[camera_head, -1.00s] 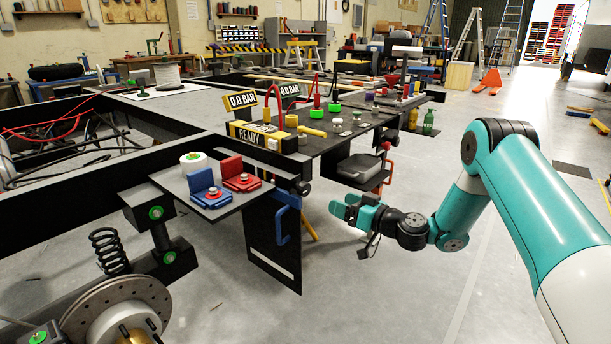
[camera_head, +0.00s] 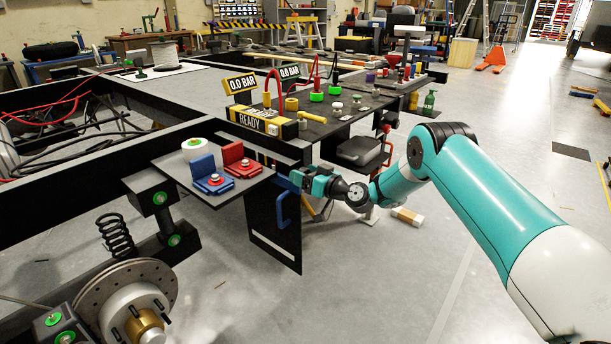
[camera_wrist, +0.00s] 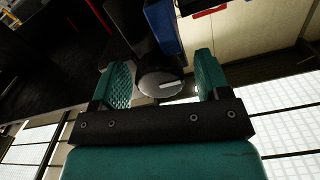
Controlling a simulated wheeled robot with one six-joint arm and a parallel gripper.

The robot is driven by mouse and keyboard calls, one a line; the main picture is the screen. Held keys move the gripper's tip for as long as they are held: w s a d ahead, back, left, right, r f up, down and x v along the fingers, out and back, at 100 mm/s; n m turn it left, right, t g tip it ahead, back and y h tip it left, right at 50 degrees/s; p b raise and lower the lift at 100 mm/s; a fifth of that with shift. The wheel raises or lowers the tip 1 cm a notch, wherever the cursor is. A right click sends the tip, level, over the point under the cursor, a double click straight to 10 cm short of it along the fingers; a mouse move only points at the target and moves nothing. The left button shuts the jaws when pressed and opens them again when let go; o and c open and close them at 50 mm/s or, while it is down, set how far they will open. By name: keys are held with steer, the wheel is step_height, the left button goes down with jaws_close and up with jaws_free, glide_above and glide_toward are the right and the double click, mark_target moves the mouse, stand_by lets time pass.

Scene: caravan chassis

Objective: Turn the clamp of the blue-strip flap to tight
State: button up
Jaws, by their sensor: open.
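My gripper (camera_head: 302,179) is open at the flap's upper right edge in the head view. In the wrist view its two teal fingers stand either side of the clamp (camera_wrist: 158,84), a round grey knob with a white line on its face. The line lies almost crosswise in the picture, and a gap shows at the fingers. The blue strip (camera_wrist: 162,27) shows just behind the knob. In the head view the black flap (camera_head: 262,222) hangs under the frame, with a blue handle (camera_head: 281,210); my gripper hides the clamp there.
A black shelf with a blue block (camera_head: 208,175) and a red block (camera_head: 240,160) lies left of my gripper. A second flap with a red handle (camera_head: 389,154) is behind. A white and orange box (camera_head: 407,216) lies on the floor. Open floor is to the right.

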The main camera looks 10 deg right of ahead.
steer(key=c, duration=0.9)
steer(key=shift+m, duration=0.4)
steer(key=m+b, duration=0.1)
steer(key=m, duration=0.3)
steer(key=shift+f+m+b, duration=0.1)
steer(key=shift+m+b, duration=0.3)
steer(key=m, duration=0.5)
steer(key=shift+d+b, duration=0.1)
steer(key=shift+b, duration=0.2)
steer(key=shift+w, duration=0.1)
steer(key=o, duration=0.9)
